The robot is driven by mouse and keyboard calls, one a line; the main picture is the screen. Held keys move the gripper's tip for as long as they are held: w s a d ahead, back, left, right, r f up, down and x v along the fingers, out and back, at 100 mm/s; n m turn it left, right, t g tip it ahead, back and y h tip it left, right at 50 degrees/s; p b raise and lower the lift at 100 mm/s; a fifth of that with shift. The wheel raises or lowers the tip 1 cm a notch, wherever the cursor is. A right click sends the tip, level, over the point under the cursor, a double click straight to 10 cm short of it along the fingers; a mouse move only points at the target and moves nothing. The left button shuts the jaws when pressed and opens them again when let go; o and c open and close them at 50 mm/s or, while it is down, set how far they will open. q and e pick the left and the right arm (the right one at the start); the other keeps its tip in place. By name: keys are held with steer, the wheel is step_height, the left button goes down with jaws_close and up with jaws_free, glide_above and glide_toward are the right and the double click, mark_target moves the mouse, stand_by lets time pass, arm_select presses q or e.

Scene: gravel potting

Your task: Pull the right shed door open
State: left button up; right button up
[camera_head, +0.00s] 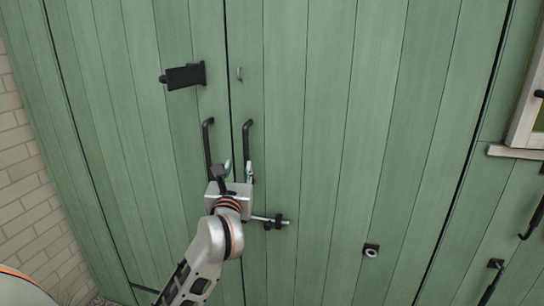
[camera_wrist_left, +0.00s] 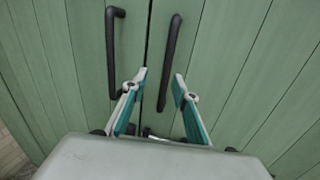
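The right shed door (camera_head: 310,120) is green planking and stands shut against the left door (camera_head: 130,130) at a thin dark seam. The right door's black handle (camera_head: 246,138) is an upright bar just right of the seam. It also shows in the left wrist view (camera_wrist_left: 171,58). My left gripper (camera_head: 238,168) is at the lower part of this handle. In the wrist view its teal-lined fingers (camera_wrist_left: 160,83) are apart, with the handle in the gap between them. Contact cannot be made out. My right gripper is not in view.
The left door's handle (camera_head: 208,146) is close beside my left gripper. A black latch (camera_head: 186,76) sits higher on the left door. A bolt (camera_head: 270,222) is low on the right door, partly behind my gripper. A brick wall (camera_head: 30,200) is at left, a window ledge (camera_head: 515,152) at right.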

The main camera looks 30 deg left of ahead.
mark_target(246, 158)
arm_select(q)
steer(key=shift+h, duration=0.3)
steer(key=x, duration=0.5)
steer(key=d+x, duration=0.1)
steer(key=x, duration=0.2)
steer(key=shift+w, duration=0.25)
jaws_close()
